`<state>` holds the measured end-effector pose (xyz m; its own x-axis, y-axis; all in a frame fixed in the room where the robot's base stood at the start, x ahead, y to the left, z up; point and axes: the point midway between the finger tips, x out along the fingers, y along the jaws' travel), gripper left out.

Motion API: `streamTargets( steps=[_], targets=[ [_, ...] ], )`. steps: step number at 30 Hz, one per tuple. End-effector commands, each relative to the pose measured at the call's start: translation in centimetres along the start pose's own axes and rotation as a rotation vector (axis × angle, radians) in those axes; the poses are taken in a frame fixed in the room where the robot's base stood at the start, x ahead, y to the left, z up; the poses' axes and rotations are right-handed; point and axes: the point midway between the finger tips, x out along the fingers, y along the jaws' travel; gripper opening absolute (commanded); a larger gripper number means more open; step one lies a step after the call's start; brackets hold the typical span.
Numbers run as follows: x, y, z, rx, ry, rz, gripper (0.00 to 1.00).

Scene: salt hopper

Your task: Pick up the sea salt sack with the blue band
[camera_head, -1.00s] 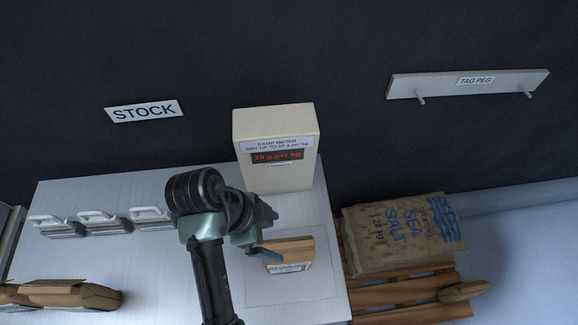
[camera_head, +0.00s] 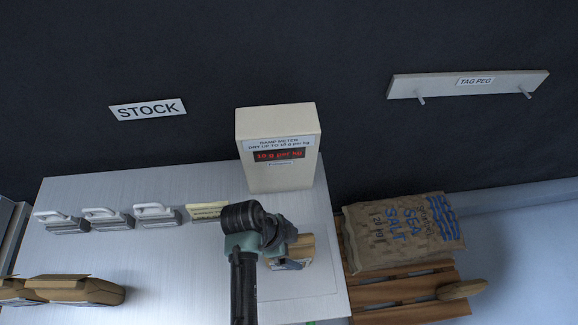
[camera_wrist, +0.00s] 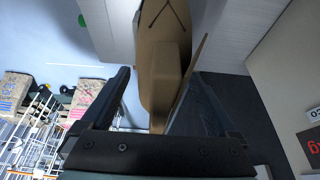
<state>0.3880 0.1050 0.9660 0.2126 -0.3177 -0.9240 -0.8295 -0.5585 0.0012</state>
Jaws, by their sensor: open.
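A brown sea salt sack (camera_head: 395,240) with blue lettering and blue wavy stripes at its right end lies flat on a wooden pallet at the right. My gripper (camera_head: 283,252) is left of that sack, over the counter, at a small brown pack (camera_head: 304,248) in front of the damp meter. In the wrist view my open gripper (camera_wrist: 156,80) has its fingers on either side of the brown pack (camera_wrist: 165,65); contact cannot be told. At the wrist view's left edge are a sack with blue marks (camera_wrist: 15,92) and one with pink marks (camera_wrist: 88,97).
The damp meter (camera_head: 278,155) stands at the counter's back. Several white-handled items (camera_head: 153,214) and a yellowish label (camera_head: 207,210) are left of my arm. Brown packs (camera_head: 75,290) lie front left. The pallet (camera_head: 400,290) adjoins the counter (camera_head: 170,270). A tag peg board (camera_head: 468,84) hangs above.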

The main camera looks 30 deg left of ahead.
Motion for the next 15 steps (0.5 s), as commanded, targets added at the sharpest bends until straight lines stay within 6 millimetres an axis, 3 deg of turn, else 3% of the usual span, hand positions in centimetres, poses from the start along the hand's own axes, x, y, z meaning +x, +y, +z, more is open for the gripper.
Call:
streamTargets(
  steps=[9,15],
  targets=[
    [0.56,-0.02,0.00,0.001,0.000,-0.001,0.94],
    [0.54,-0.02,0.00,0.000,0.000,-0.001,0.60]
  ],
)
